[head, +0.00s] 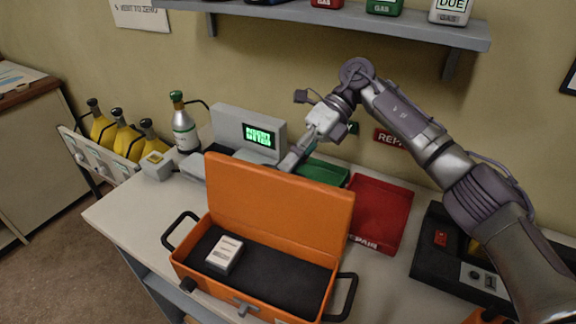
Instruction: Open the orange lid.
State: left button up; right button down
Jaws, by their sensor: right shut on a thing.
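The orange lid (265,205) stands raised, roughly upright, at the back of an orange case (255,297) on the table. The case is open toward me, with a dark lining and a small white labelled box (224,254) inside. My right gripper (289,161) reaches down from the upper right to the lid's top edge and is shut on the lid there. Its fingertips are partly hidden at the lid. My left gripper is not in view.
Behind the lid are a grey meter with a green display (259,136), a green tray (322,171) and a bottle (184,126). A red tray (384,208) and a black case (440,262) lie to the right. A shelf (420,25) hangs above.

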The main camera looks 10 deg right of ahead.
jog(key=shift+w, duration=0.25)
dwell(0.3)
jog(key=c, duration=1.2)
grip_release()
jog(key=shift+r, duration=0.1)
jog(key=shift+d, duration=0.1)
jog(key=v, duration=0.7)
jog(key=shift+w+d, duration=0.1)
